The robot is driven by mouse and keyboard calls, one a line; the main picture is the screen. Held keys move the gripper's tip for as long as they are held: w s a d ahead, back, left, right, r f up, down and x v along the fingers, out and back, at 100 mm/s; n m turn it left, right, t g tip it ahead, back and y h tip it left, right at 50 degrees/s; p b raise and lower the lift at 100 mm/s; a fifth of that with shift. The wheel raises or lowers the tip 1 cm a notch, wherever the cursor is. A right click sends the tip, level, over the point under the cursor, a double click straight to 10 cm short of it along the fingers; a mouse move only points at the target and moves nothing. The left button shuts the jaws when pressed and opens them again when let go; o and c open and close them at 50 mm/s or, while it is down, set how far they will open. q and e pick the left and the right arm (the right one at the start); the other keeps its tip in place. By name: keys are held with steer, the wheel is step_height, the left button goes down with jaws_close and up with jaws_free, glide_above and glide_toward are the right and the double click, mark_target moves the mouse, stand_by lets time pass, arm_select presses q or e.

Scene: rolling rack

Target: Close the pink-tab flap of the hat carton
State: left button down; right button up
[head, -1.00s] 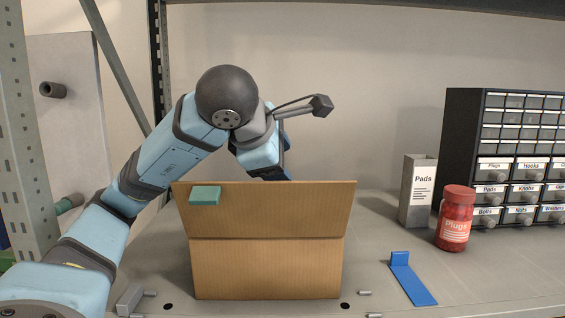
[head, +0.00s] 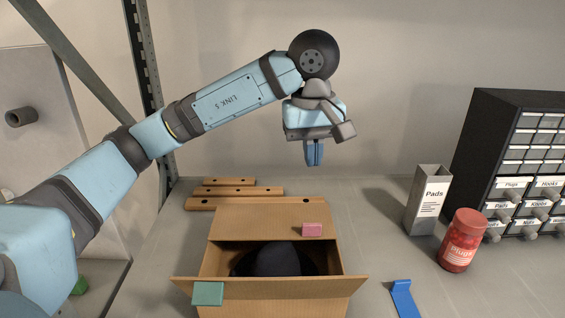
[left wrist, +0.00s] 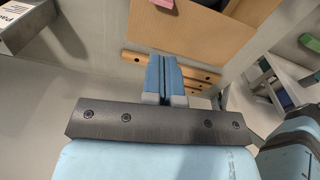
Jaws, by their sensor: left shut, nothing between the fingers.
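The hat carton (head: 270,308) is a brown cardboard box with its top open. A dark hat (head: 278,260) sits inside. The far flap (head: 255,222) carries the pink tab (head: 312,230) and stands open, leaning back. The near flap (head: 310,287) carries a teal tab (head: 208,293) and is also open, tilted outward. My left gripper (head: 314,162) is shut and empty, pointing down above and behind the far flap, apart from it. In the left wrist view its fingers (left wrist: 166,72) are together, with the pink tab (left wrist: 163,3) at the top edge. My right gripper is out of view.
Wooden strips with holes (head: 235,191) lie behind the carton. To the right stand a grey Pads holder (head: 428,200), a red Plugs jar (head: 462,240) and a drawer cabinet (head: 525,165). A blue bracket (head: 403,298) lies near the front. Rack posts (head: 150,90) stand left.

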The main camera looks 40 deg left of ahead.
arm_select(q)
steer(key=m+g, duration=0.1)
steer(key=p, duration=0.4)
glide_above(311, 216)
steer(key=s+d, duration=0.3)
steer(key=s, duration=0.2)
step_height(311, 216, down, 13)
steer(key=shift+s+a+r, duration=0.1)
steer(key=shift+r, duration=0.1)
steer(key=shift+f, duration=0.35)
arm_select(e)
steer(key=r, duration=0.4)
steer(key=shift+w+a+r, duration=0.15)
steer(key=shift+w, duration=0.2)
arm_select(q)
steer(key=shift+f, duration=0.1)
steer(key=shift+f+b, duration=0.45)
steer(key=shift+b, duration=0.4)
steer(key=shift+r+p, duration=0.3)
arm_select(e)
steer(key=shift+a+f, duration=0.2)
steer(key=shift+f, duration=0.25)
